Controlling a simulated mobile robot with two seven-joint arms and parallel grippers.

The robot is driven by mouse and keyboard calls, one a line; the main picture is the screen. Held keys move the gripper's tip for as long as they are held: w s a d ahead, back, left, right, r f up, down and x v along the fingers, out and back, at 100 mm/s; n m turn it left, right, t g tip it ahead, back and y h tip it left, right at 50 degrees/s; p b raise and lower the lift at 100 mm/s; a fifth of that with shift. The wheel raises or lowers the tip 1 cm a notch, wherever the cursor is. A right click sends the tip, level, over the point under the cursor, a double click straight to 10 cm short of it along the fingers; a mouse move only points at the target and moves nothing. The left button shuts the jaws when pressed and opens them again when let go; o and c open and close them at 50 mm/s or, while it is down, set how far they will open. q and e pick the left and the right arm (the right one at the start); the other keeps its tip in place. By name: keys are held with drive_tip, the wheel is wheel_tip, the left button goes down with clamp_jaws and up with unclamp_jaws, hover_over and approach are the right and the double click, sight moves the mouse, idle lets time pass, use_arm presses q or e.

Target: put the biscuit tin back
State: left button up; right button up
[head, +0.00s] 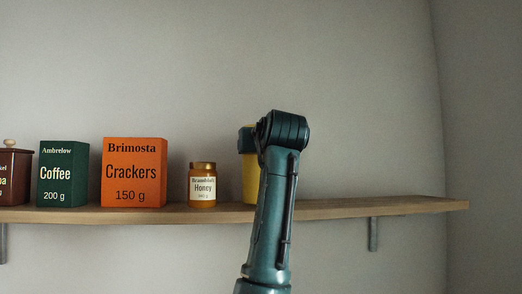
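I cannot make out a biscuit tin by its label. A yellow container (249,180) stands on the wooden shelf (345,208) in the head view, mostly hidden behind one of my arms. A dark teal part shows just above the yellow; I cannot tell whether it is a lid or part of my arm. That arm rises from the bottom edge, right of the middle, with its thick joint in front of the container. No gripper fingers show, and whatever lies behind the joint is hidden.
On the shelf from the left stand a brown knobbed container (14,178), cut by the frame edge, a green Coffee box (62,175), an orange Crackers box (134,173) and a Honey jar (202,186). The shelf right of my arm is bare. A wall stands close behind.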

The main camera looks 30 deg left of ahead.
use_arm(q)
drive_tip(key=shift+f, duration=0.15)
drive_tip(key=shift+f, duration=0.2)
drive_tip(key=o, duration=1.3)
use_arm(e)
drive_tip(key=shift+a, duration=0.1)
use_arm(q)
drive_tip(key=shift+r, duration=0.1)
use_arm(e)
drive_tip(key=shift+r, duration=0.1)
use_arm(q)
drive_tip(key=b+v, duration=0.4)
drive_tip(key=v, duration=0.8)
drive_tip(key=shift+r, duration=0.1)
use_arm(e)
drive_tip(key=shift+w+a+f+t+y, duration=0.15)
drive_tip(key=shift+w+a+y, duration=0.05)
drive_tip(key=shift+a, duration=0.2)
drive_tip(key=shift+w+a+f+t+y, duration=0.1)
drive_tip(key=shift+w+a+t+y, duration=0.1)
drive_tip(key=shift+a, duration=0.15)
drive_tip(key=shift+s+f, duration=0.15)
